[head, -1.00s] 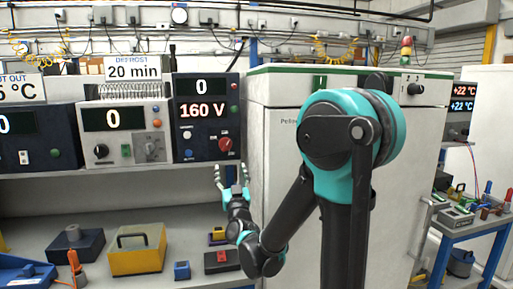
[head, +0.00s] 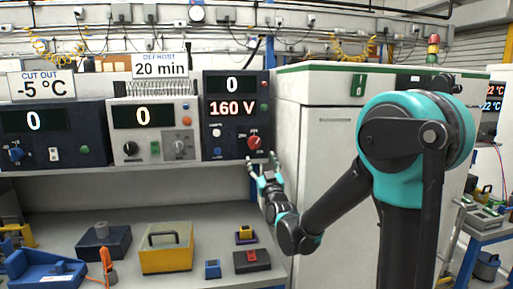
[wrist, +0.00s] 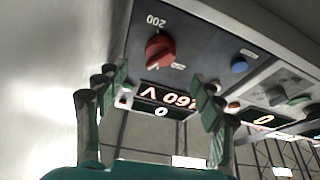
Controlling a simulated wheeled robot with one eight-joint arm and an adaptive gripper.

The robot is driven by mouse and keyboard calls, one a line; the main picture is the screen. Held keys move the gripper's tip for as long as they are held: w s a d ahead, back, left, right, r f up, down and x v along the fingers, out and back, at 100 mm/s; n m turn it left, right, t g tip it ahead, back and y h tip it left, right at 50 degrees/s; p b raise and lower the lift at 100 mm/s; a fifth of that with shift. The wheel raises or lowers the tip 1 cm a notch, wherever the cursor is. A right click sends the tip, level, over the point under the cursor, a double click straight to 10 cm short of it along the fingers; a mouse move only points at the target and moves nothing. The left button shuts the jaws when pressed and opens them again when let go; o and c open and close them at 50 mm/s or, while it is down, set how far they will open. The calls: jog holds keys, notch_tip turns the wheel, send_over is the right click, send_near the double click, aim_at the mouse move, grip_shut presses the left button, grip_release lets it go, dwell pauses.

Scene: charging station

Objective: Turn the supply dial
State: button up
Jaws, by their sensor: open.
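The red supply dial (head: 255,142) is on the lower right of a dark unit (head: 216,133) that reads 0 and 160 V. It shows as a red knob (wrist: 160,50) in the upper middle of the wrist view, near the mark 200. My gripper (head: 264,162) is open and empty, just below the dial in the head view. In the wrist view its fingers (wrist: 158,88) stand apart on either side of the display, with the dial beyond their tips. I see no contact with the dial.
A grey unit (head: 154,132) with its own knobs stands left of the dark unit. A blue button (wrist: 239,64) sits near the dial. A tall white cabinet (head: 325,150) is close on the right. A yellow box (head: 166,260) and small parts lie on the bench below.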

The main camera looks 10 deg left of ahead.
aim_at(255, 146)
jog(key=x, duration=0.8)
jog(key=shift+w+a+r, duration=0.15)
jog(key=shift+w, duration=0.1)
jog(key=shift+c, duration=0.4)
jog(key=c, duration=1.1)
jog(key=shift+m, duration=0.4)
jog(key=shift+a+m+t+h, duration=0.1)
jog(key=shift+m+t+h, duration=0.15)
jog(key=shift+m+h, duration=1.3)
jog(key=shift+a+m+t+h, duration=0.2)
jog(key=shift+m+h, duration=0.55)
jog(key=shift+m, duration=1.5)
jog(key=shift+d+m, duration=0.1)
jog(key=shift+m, duration=0.2)
